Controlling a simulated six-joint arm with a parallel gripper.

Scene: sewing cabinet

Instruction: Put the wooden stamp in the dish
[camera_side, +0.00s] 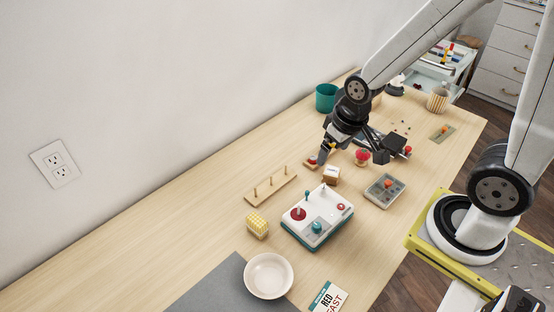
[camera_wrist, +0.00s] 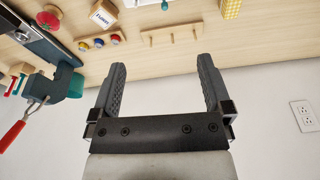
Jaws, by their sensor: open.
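The wooden stamp is a small light wooden block with a white lettered face. It stands on the table in the side view (camera_side: 331,175) and shows at the top left of the wrist view (camera_wrist: 104,14). The dish (camera_side: 268,276) is round, white and empty, near the front of the table in the side view; it is not seen in the wrist view. My gripper (camera_side: 340,136) is above the table, behind the stamp and apart from it. In the wrist view its two fingers (camera_wrist: 160,62) are spread with nothing between them.
A white box with knobs (camera_side: 317,217) lies between stamp and dish. A pegged wooden strip (camera_side: 270,188) and a yellow checked block (camera_side: 257,225) lie to its left. A red pincushion (camera_side: 362,157) is near the stamp. A grey mat (camera_side: 218,290) lies beside the dish.

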